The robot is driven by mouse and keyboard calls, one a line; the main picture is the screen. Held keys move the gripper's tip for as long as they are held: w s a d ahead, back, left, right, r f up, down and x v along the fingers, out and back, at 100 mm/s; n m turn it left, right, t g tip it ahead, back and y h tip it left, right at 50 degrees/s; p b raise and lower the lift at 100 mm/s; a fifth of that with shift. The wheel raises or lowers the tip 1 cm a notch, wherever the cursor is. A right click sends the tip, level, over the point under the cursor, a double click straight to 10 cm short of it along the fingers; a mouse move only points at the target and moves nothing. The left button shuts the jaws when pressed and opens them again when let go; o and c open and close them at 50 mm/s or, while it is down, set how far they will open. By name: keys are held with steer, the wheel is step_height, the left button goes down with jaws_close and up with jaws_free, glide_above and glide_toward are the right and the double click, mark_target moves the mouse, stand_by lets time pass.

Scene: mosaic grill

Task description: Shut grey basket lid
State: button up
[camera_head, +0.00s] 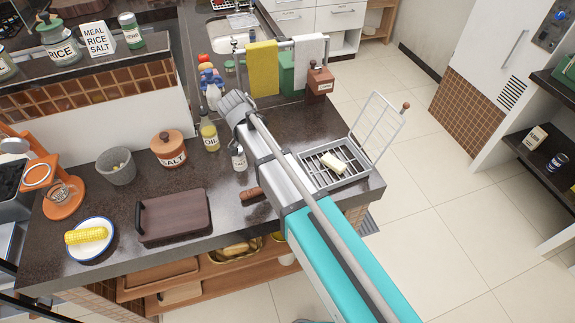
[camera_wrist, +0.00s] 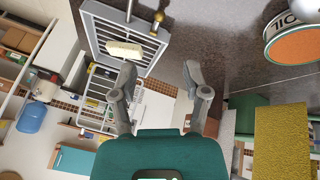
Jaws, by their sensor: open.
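The grey basket (camera_head: 312,180) sits on the dark counter near its right end, with a pale block (camera_head: 333,163) inside. Its wire lid (camera_head: 378,125) stands open, tilted up at the right side, with a brown knob (camera_head: 406,106) at its top corner. In the wrist view the basket (camera_wrist: 88,42) and the block (camera_wrist: 123,49) show at the upper left, beyond my fingers. My gripper (camera_wrist: 160,80) is open, with nothing between its fingers, and apart from the lid. In the head view my arm covers part of the basket's left side, and my fingertips cannot be made out.
A salt jar (camera_head: 168,150), an oil bottle (camera_head: 209,133), a brown tray (camera_head: 173,217) and a plate with corn (camera_head: 90,237) stand on the counter to the left. A brown box (camera_head: 319,84) and hanging towels are behind. Open floor lies to the right.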

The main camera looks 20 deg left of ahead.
steer(key=shift+b+x, duration=6)
steer(key=shift+x, duration=0.85)
jaws_close()
